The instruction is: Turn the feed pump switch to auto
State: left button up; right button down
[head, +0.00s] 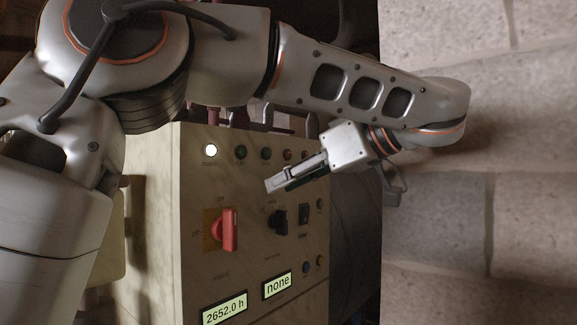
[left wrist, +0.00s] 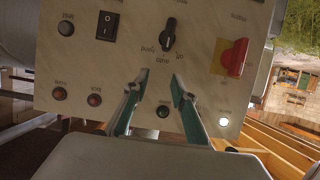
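The feed pump switch is most likely the black rotary knob (left wrist: 169,35) in the left wrist view, with small labels around one end that seem to read hand, auto and off. Its exact setting is hard to tell. In the head view the same black knob (head: 278,222) sits on the panel right of the red switch. My left gripper (head: 279,186) is in front of the panel, just above the knob in the picture. In the left wrist view my left gripper (left wrist: 156,84) has its fingers apart, with nothing between them, short of the knob. My right gripper is out of view.
A red rotary switch (head: 230,230) on a yellow plate and a black rocker switch (head: 304,213) flank the knob. A lit white lamp (head: 210,151) and several dark lamps line the panel's top. Two displays (head: 224,308) sit lower.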

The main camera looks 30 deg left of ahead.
aim_at(272, 169)
pick_arm(q)
jog(key=shift+r, duration=1.75)
